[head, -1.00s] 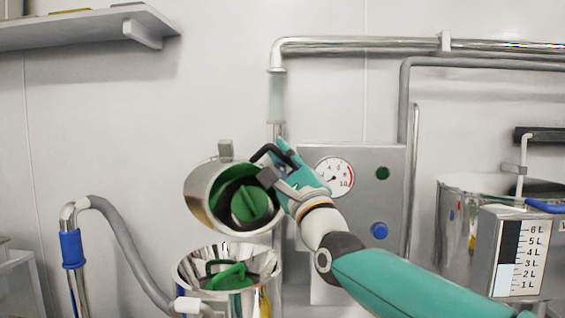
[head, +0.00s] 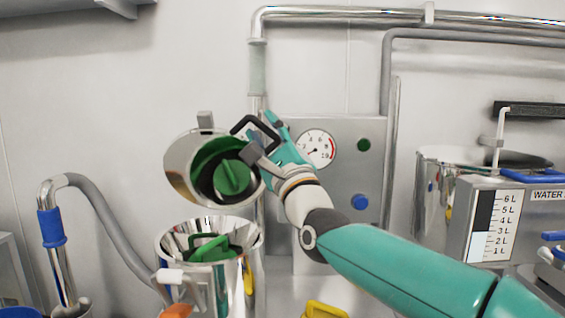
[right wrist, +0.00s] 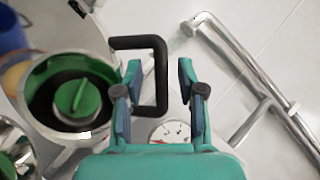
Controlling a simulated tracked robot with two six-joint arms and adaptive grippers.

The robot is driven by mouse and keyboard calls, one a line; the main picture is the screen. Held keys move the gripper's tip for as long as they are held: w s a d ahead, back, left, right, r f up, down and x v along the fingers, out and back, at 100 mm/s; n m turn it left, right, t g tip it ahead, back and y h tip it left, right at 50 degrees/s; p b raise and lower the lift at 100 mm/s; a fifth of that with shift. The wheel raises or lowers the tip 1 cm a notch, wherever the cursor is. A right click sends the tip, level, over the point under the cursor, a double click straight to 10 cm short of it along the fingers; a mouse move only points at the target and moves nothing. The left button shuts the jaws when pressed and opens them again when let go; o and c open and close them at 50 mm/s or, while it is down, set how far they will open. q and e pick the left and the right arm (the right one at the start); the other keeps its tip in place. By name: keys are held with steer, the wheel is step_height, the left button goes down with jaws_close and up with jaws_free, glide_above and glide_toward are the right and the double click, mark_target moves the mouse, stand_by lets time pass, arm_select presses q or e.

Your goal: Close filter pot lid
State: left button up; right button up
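The filter pot lid (head: 180,172) looks like a steel drum tipped up, its open side facing me. A green round part with a green knob (head: 232,177) sits inside it. Below stands the open steel pot (head: 190,285), with a green handle shape (head: 208,249) in its mouth. A black loop handle (right wrist: 140,43) sticks out from the lid's side. My right gripper (right wrist: 160,90) is open, its fingers on either side of the handle's outer bar with gaps showing. In the head view the right gripper (head: 266,141) is beside the lid's right edge. My left gripper is out of view.
A steel panel with a gauge (head: 317,149) stands behind my right arm. Pipes (head: 340,15) run along the wall. A grey hose with a blue grip (head: 50,224) is at left. A steel vessel (head: 430,180) and level scale (head: 495,225) are at right.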

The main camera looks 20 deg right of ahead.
steer(key=v, duration=1.1)
steer(key=shift+w, duration=0.1)
steer(key=shift+c, duration=0.2)
